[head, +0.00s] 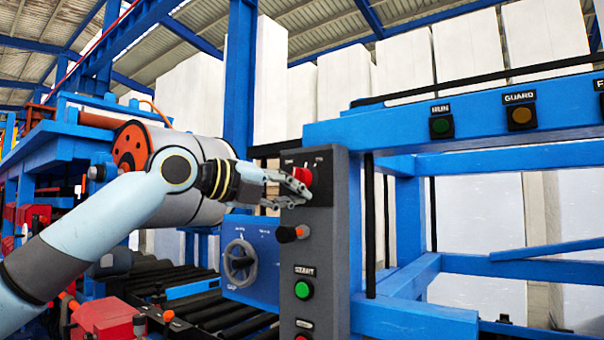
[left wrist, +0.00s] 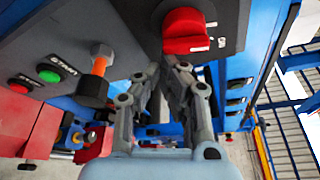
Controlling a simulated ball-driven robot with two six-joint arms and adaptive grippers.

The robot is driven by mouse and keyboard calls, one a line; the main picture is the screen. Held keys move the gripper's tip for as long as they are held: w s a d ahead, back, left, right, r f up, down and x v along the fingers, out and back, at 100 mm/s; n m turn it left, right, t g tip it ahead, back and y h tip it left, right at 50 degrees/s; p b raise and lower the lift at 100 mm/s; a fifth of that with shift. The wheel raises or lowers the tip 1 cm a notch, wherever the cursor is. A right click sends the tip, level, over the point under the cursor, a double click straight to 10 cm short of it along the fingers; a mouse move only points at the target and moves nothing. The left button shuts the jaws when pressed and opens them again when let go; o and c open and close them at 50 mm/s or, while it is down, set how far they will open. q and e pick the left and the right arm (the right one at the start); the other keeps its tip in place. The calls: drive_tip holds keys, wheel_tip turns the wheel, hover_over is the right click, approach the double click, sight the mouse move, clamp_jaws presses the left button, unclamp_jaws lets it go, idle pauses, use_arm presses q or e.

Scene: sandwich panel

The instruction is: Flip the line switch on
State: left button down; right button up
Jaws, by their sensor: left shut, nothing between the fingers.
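A red rotary knob (head: 304,176) sits near the top of the grey control panel (head: 322,255), under small labels that I cannot read clearly. It also shows large in the left wrist view (left wrist: 187,32). Below it on the panel is an orange lever with a black tip (head: 290,233), which also shows in the left wrist view (left wrist: 97,82). My left gripper (head: 299,192) is shut and empty, its fingertips right by the red knob. I cannot tell whether they touch it. Which control is the line switch is not readable. My right gripper is not in view.
A green START button (head: 303,289) is lower on the panel. A blue box with a round handwheel (head: 240,262) stands left of it, above a roller conveyor (head: 225,313). A blue frame (head: 470,125) with RUN and GUARD lamps spans the right.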

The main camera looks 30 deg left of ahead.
use_arm(q)
drive_tip(key=shift+a+f+m+y+p, duration=0.1)
drive_tip(key=shift+a+m+y+p, duration=0.2)
drive_tip(key=shift+m, duration=0.35)
drive_tip(key=shift+a+f+m+y+p, duration=0.1)
drive_tip(key=shift+a+m+y+p, duration=0.2)
drive_tip(key=shift+m, duration=0.35)
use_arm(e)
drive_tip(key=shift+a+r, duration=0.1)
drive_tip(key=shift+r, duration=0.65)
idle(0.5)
use_arm(q)
drive_tip(key=shift+d, duration=0.15)
